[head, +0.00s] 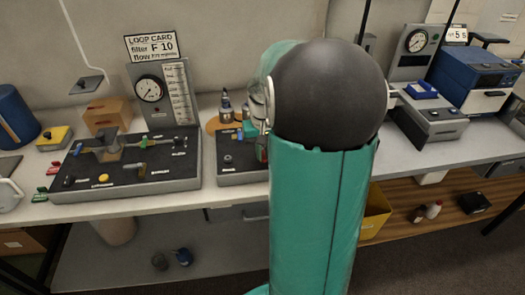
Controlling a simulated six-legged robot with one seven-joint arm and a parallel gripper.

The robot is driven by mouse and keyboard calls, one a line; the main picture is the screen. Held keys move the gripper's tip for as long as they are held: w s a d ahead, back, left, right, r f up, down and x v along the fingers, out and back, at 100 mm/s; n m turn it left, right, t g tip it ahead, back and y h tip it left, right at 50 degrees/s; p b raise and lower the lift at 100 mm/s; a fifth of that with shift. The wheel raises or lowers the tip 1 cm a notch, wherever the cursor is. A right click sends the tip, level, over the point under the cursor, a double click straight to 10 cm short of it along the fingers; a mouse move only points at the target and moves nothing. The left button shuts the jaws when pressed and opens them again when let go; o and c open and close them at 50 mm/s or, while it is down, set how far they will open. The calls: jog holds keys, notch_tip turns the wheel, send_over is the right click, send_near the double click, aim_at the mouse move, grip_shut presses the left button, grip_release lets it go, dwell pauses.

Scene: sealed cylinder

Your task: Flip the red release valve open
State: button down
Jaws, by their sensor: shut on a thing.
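My teal arm with its dark round joint fills the middle of the head view and hides part of the bench behind it. My gripper is not visible; the arm covers that area. A black panel (150,170) with small coloured valves and levers lies on the bench at left. A small red piece (53,168) sits at that panel's left end, just above green pieces (40,196). I cannot tell whether it is the red release valve. A second black panel (234,172), with a blue lever (225,136), is partly hidden by my arm.
A gauge board (164,92) stands behind the left panel, under a card reading "LOOP CARD filter F 10". A blue cylinder (14,115) and a yellow box (54,138) stand at far left. Blue equipment (474,80) is at right. Bottles (433,210) stand on the lower shelf.

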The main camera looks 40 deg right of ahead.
aim_at(263, 156)
jog(key=c, duration=1.4)
grip_release()
jog(key=shift+c, duration=0.2)
notch_tip(263, 156, up, 14)
jog(key=shift+f, duration=0.1)
